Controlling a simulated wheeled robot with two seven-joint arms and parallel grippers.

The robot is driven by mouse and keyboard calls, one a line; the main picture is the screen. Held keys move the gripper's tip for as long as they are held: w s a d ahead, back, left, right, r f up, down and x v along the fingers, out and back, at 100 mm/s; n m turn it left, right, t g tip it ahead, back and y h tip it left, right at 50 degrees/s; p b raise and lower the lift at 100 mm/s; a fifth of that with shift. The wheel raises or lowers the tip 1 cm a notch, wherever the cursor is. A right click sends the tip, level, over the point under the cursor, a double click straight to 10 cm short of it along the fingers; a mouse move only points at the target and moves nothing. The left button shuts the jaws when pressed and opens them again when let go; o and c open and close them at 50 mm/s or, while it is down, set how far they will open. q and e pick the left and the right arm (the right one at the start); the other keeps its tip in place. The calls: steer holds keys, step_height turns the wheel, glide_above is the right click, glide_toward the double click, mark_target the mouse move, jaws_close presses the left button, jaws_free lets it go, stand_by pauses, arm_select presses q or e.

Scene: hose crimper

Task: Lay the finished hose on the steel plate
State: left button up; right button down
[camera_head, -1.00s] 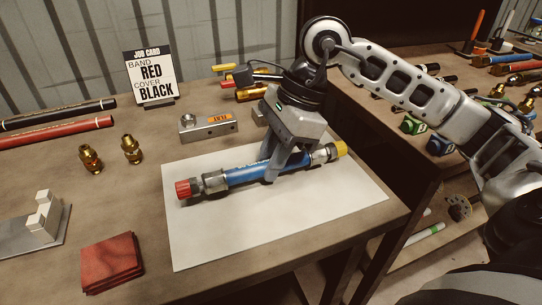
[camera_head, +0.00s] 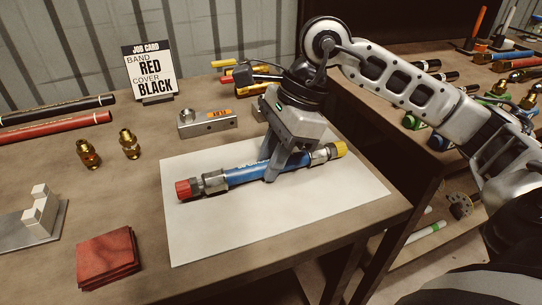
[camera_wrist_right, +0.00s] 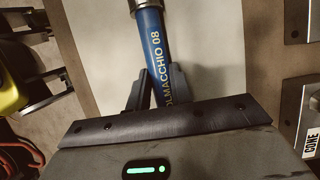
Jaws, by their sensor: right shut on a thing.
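The finished hose (camera_head: 243,175) is blue with metal fittings, a red cap at its left end and a yellow cap at its right end. It lies slantwise over the pale steel plate (camera_head: 215,238), at or just above its surface; I cannot tell if it touches. My right gripper (camera_head: 277,172) is shut around the middle of the hose from above. In the right wrist view the blue hose (camera_wrist_right: 155,45) with yellow lettering runs between the fingers (camera_wrist_right: 152,92). My left gripper is not in view.
A job card (camera_head: 150,72) stands at the back. Two brass fittings (camera_head: 130,144), a steel block (camera_head: 207,122), a red cloth (camera_head: 108,258) and black and red hoses (camera_head: 55,130) lie around the plate. The table edge is at the front right, with a second bench (camera_head: 460,125) beyond.

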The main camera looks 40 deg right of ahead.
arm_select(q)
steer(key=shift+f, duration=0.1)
arm_select(e)
steer(key=shift+f, duration=0.1)
steer(key=c, duration=1.2)
jaws_free()
steer(key=shift+o, duration=0.2)
steer(key=shift+v, duration=1.05)
arm_select(q)
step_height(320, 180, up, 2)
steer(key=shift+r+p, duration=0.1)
steer(key=shift+p, duration=0.9)
arm_select(e)
steer(key=v, duration=1.4)
steer(key=shift+s+f, duration=0.1)
